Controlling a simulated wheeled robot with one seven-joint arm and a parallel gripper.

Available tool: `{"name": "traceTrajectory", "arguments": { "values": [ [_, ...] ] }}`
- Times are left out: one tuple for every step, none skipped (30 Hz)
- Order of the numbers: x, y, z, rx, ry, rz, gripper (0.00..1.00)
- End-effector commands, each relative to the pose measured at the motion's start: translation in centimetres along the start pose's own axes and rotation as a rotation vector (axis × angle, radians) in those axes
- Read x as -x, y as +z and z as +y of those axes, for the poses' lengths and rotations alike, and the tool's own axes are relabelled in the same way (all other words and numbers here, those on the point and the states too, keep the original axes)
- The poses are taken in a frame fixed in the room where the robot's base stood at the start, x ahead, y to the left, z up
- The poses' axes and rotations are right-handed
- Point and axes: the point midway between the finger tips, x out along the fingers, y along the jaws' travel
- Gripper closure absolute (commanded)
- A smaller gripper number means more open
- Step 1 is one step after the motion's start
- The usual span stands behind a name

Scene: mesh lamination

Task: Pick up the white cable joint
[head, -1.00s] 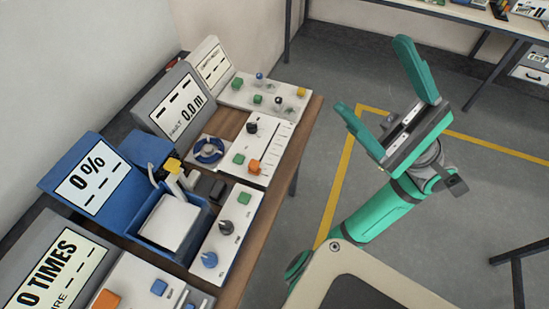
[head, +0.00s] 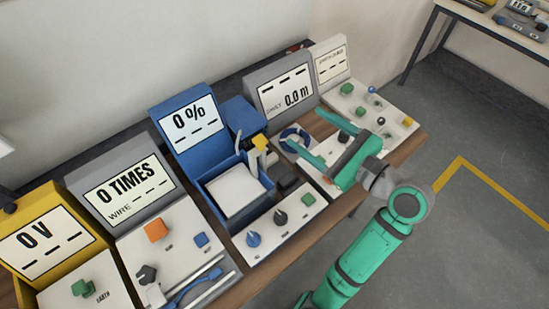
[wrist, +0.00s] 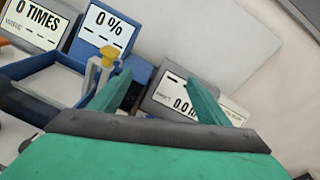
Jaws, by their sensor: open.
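I cannot tell for certain which piece is the white cable joint. A small white piece (head: 154,294) lies near a blue cable on the front of the "0 TIMES" unit in the head view, and may be it. My gripper (head: 328,145) has two green fingers spread apart, with nothing seen between them. It hangs above the right part of the bench, well to the right of that piece. In the wrist view my gripper (wrist: 159,76) faces the blue "0 %" machine and a grey display. The small white piece cannot be made out there.
The blue "0 %" machine (head: 183,114) has a tray holding a white block (head: 235,190) and a yellow-topped clamp (head: 259,143). A yellow "0 V" unit (head: 40,232) stands at left, with grey display units along the wall. Open floor lies to the right.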

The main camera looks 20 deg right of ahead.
Motion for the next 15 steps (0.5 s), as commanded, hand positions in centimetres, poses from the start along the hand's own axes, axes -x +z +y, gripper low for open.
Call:
{"name": "traceTrajectory", "arguments": {
  "values": [
    [-1.8, -1.6, 1.8, -0.078, 0.017, 0.054, 0.3],
    [-2.6, -2.4, 2.6, -0.122, 0.018, 0.087, 0.3],
    [-3.6, -3.5, 3.6, -0.177, 0.019, 0.128, 0.3],
    [-4.1, -4.2, 4.2, -0.212, 0.019, 0.155, 0.3],
    [-4.6, -4.8, 4.8, -0.243, 0.017, 0.179, 0.3],
    [-5.1, -5.5, 5.5, -0.277, 0.014, 0.208, 0.3],
    [-5.4, -5.9, 6.0, -0.3, 0.013, 0.226, 0.3],
    [-5.6, -6.3, 6.4, -0.319, 0.01, 0.242, 0.3],
    [-5.9, -6.7, 6.7, -0.337, 0.007, 0.258, 0.3],
    [-6.0, -7.0, 7.0, -0.35, 0.005, 0.267, 0.3],
    [-6.1, -7.3, 7.2, -0.359, 0.004, 0.274, 0.3],
    [-6.2, -7.7, 7.4, -0.367, 0.002, 0.281, 0.3],
    [-6.3, -8.1, 7.5, -0.37, 0.0, 0.283, 0.3],
    [-6.3, -8.5, 7.7, -0.372, 0.0, 0.284, 0.3],
    [-6.4, -9.1, 8.0, -0.373, 0.0, 0.285, 0.3]
  ]
}}
